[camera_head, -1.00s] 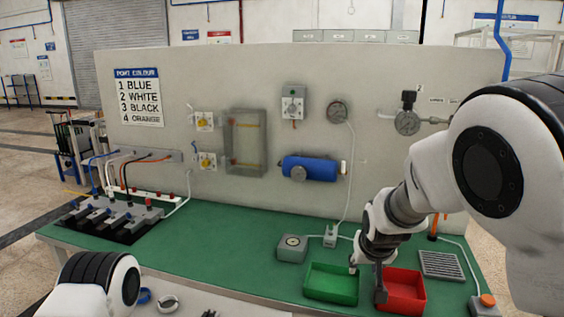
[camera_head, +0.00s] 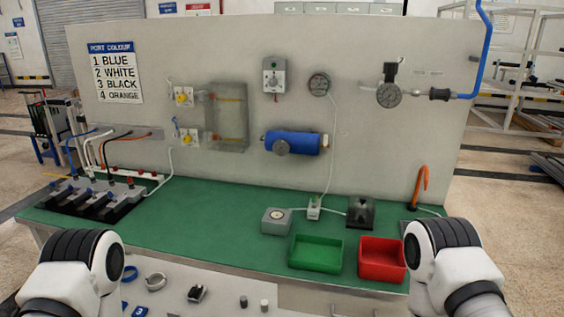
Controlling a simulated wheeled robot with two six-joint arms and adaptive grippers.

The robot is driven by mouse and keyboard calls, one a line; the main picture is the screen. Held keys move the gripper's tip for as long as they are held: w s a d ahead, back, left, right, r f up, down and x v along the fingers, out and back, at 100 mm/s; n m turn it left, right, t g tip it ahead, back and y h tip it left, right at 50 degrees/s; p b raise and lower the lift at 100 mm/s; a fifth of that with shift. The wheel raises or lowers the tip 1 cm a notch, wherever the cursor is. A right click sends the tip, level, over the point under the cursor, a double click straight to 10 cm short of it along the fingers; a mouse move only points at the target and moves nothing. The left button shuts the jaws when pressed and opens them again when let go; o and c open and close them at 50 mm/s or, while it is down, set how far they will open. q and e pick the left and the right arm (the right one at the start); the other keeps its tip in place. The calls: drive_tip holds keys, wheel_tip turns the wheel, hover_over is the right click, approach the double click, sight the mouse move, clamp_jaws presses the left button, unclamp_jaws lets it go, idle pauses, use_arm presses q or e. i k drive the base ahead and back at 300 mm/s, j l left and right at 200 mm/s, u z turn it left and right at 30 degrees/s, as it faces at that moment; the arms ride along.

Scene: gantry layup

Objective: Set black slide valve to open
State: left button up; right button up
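A row of several dark slide-like units (camera_head: 92,201) sits on a black base at the left end of the green bench. Blue, white, black and orange hoses drop toward it from a grey port strip (camera_head: 130,146) on the panel. The black hose (camera_head: 112,150) runs down into this group. Which unit is the black slide valve, and whether it is open, is too small to tell. Both my arms show only as white links with black joints at the bottom left and bottom right. Neither gripper is in view.
A colour sign (camera_head: 116,72) lists black as port 3. A white strip with red knobs (camera_head: 138,172) lies behind the units. A green bin (camera_head: 316,253) and red bin (camera_head: 382,260) stand at the front right. The green bench middle (camera_head: 205,215) is clear.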

sight(437, 94)
drive_tip(key=i+l, duration=0.75)
drive_tip(key=l, duration=0.15)
